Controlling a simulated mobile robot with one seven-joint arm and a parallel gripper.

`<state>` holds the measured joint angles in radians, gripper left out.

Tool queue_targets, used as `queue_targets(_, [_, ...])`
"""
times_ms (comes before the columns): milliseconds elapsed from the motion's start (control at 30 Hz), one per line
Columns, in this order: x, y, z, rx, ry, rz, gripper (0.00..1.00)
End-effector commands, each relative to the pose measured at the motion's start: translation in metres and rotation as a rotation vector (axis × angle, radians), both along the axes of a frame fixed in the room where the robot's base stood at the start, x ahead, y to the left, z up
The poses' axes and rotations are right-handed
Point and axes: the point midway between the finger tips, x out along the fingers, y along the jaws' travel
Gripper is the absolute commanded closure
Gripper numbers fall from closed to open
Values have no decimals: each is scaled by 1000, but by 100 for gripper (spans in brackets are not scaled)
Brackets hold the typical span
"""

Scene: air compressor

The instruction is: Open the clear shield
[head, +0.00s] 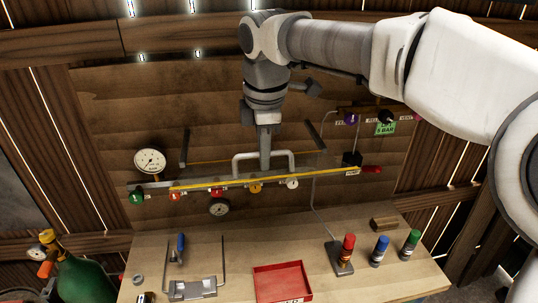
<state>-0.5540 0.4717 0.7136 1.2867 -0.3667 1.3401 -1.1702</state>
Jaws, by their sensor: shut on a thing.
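The clear shield (222,172) is a see-through panel in front of the back wall, hard to make out, with a yellow strip along its lower edge. A pale grey U-shaped handle (240,156) stands at its middle. My gripper (265,166) reaches down from above and is shut on the handle's top bar. The fingertips are small and partly merge with the handle. Coloured knobs, including a green one (137,198) and a yellow one (255,188), sit along a rail by the shield's lower edge. How far the shield is tilted is unclear.
A gauge (150,161) is at the left. The workbench (225,250) holds a red tray (281,282), a wire stand (193,288), a blue-handled tool (180,247), red, blue and green cylinders (380,250) and a wooden block (384,224). A green tank (85,279) stands left.

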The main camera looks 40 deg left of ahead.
Motion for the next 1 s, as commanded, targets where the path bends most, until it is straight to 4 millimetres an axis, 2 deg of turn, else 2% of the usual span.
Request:
queue_targets(433, [1,1,-1,-5,2,1,100])
queue_targets(467, [1,1,-1,-5,2,1,82])
queue_targets(600, [1,1,0,-4,3,0,57])
queue_targets(867, [0,1,1,-4,3,0,56])
queue_targets(1000, [0,0,10,-2,2,-1,56])
